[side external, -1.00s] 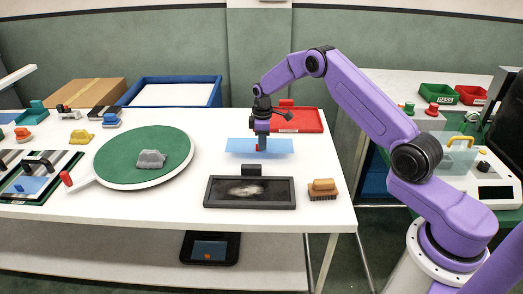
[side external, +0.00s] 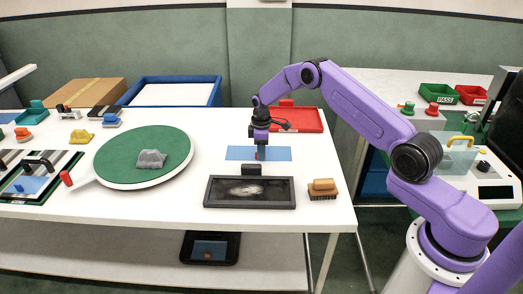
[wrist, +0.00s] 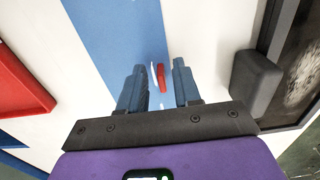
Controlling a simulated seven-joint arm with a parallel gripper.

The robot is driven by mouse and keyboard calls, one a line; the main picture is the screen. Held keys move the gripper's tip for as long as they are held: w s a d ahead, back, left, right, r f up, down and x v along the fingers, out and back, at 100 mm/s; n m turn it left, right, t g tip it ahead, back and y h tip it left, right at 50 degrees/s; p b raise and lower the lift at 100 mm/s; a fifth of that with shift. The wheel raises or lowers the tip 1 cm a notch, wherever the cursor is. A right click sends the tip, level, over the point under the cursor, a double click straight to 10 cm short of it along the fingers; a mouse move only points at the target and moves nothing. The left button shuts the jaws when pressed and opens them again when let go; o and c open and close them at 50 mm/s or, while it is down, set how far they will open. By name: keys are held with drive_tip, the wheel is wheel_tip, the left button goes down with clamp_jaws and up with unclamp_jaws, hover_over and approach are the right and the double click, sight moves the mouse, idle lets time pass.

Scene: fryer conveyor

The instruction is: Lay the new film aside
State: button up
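The blue film (side external: 240,153) lies flat on the white table, between the red tray and the dark framed plate. It also shows in the wrist view (wrist: 118,35) as a blue strip with a small red tab (wrist: 161,77) standing on it. My gripper (wrist: 158,80) is right over the film, its two fingers apart on either side of the tab, with gaps visible on both sides. In the side view my gripper (side external: 260,157) points down at the film, and its fingertips are too small to read there.
The red tray (side external: 308,120) is behind the film. The dark framed plate (side external: 207,194) with its black block handle (side external: 251,169) is close in front. A brush (side external: 323,188) stands right of it. A round green turntable (side external: 128,145) holding a grey block is to the left.

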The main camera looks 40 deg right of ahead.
wheel_tip(320, 180, up, 12)
drive_tip(key=s+a+r+n, duration=0.1)
drive_tip(key=s+a+r, duration=0.4)
drive_tip(key=s+a, duration=0.4)
drive_tip(key=s+a+r+n, duration=0.1)
drive_tip(key=s+a+r, duration=0.4)
drive_tip(key=s+a, duration=0.3)
drive_tip(key=s+d, duration=0.2)
drive_tip(key=s, duration=1.2)
drive_tip(key=s+d+n, duration=0.1)
drive_tip(key=s, duration=1.4)
drive_tip(key=shift+s+d+r+n, duration=0.3)
drive_tip(key=shift+d+r, duration=0.1)
drive_tip(key=shift+r, duration=0.05)
